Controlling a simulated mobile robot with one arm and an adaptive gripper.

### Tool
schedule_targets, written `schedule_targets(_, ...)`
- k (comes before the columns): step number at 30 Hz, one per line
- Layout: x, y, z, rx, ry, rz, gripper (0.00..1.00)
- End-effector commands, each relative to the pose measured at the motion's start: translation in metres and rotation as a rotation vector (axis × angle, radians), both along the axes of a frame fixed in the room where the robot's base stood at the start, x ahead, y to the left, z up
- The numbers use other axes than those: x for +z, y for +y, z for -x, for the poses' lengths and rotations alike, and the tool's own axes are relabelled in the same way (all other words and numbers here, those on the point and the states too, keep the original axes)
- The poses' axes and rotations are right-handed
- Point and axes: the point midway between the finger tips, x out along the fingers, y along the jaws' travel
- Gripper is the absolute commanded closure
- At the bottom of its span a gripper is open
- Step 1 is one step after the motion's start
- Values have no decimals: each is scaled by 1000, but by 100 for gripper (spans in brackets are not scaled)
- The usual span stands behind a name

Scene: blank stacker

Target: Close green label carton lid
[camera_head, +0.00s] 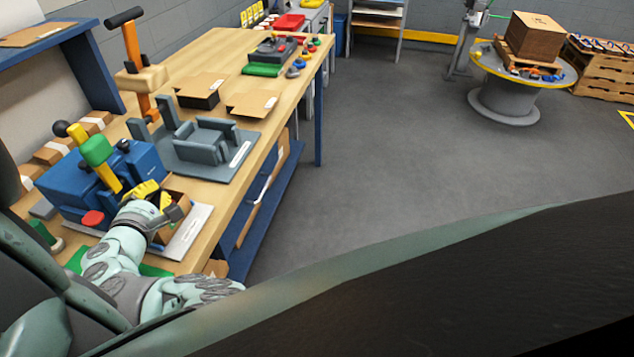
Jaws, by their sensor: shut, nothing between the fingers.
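My gripper (172,206) is at the front of the workbench, beside a blue machine with a yellow lever. It is shut and holds nothing that I can see. A brown carton (184,200) is right at my gripper, on a light grey plate. My gripper and wrist hide much of it, so I cannot tell how its lid stands or whether they touch. I can make out no green label on it. Two more brown cartons, one with a dark front (199,101) and one with a pale label (253,105), sit farther back on the bench.
The blue machine (90,190) stands just left of my gripper. A grey fixture (210,145) lies behind it on the wooden bench (222,65). Several small cartons line the left side. An orange post tool (133,50) stands upright.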

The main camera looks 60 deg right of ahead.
Motion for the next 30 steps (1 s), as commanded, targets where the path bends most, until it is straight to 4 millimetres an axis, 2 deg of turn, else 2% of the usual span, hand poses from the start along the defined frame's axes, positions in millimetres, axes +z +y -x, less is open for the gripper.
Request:
schedule_targets(1, -10, -3, 4, -5, -29, -8, 100)
schedule_targets(12, -12, -5, 10, -4, -176, -61, 100)
schedule_targets(29, -11, -5, 11, -3, -198, -69, 100)
schedule_targets(30, -11, -5, 11, -4, -198, -70, 96)
